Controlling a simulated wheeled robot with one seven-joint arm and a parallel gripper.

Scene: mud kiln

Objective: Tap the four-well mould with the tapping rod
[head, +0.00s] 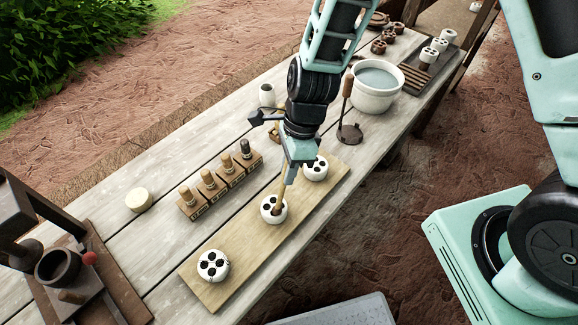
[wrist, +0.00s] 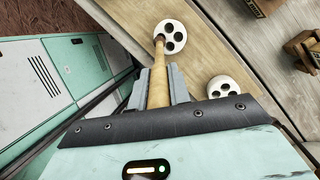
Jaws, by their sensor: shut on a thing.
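My gripper (head: 291,172) is shut on the tapping rod (head: 280,195), a tan wooden stick with a darker tip, pointing down. In the wrist view the rod (wrist: 158,75) runs forward between the fingers (wrist: 158,88). Its tip is over or at the edge of the middle white round mould (head: 267,214), which also shows in the wrist view (wrist: 178,47). Contact cannot be told. Another white mould (head: 205,273) near the board's front end shows a full ring of wells. A third (head: 318,174) is partly behind my gripper.
The moulds sit on a pale board (head: 240,252) along the table edge. Wooden blocks with pegs (head: 222,180) stand left of it. A dark stand (head: 350,134), a white bowl (head: 375,98) and a rack (head: 428,72) are farther back. A dark press (head: 62,270) is front left.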

